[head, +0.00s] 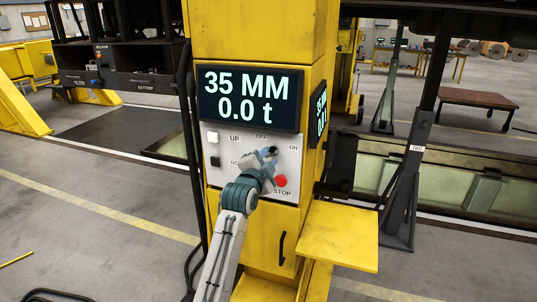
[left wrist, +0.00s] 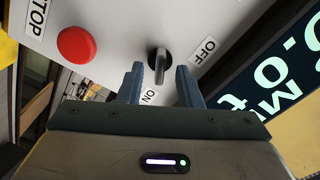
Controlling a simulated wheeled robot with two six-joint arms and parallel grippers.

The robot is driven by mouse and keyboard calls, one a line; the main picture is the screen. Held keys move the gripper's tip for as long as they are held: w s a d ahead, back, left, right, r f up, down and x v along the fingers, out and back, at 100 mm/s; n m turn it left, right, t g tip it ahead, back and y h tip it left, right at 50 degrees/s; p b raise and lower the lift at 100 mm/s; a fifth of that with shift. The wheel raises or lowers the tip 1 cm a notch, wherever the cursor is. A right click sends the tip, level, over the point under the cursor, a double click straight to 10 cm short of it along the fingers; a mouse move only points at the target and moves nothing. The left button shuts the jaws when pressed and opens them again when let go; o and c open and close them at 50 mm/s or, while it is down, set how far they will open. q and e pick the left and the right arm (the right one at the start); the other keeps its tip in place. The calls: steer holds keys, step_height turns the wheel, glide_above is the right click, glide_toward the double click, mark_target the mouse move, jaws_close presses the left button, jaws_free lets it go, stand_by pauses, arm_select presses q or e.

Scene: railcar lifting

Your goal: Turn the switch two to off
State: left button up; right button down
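The switch is a dark rotary knob (left wrist: 159,62) on the grey control panel (head: 220,175) of the yellow lifting post. In the left wrist view its handle points down the picture, roughly toward the ON label (left wrist: 149,96); the OFF label (left wrist: 205,51) is to its right. My left gripper (head: 270,152) is at the panel, below the OFF and ON labels, and partly hides the knob in the head view. In the left wrist view its two fingers are apart, one on each side of the knob, with visible gaps. My right gripper is not in view.
A red STOP button (head: 281,181) sits just below right of my gripper; it also shows in the left wrist view (left wrist: 78,44). A display (head: 248,98) above reads 35 MM and 0.0 t. A yellow shelf (head: 340,235) juts out at lower right. Black cables hang left of the post.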

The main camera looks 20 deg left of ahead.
arm_select(q)
steer(key=shift+w, duration=0.5)
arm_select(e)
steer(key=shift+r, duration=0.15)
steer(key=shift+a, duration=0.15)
arm_select(q)
jaws_close()
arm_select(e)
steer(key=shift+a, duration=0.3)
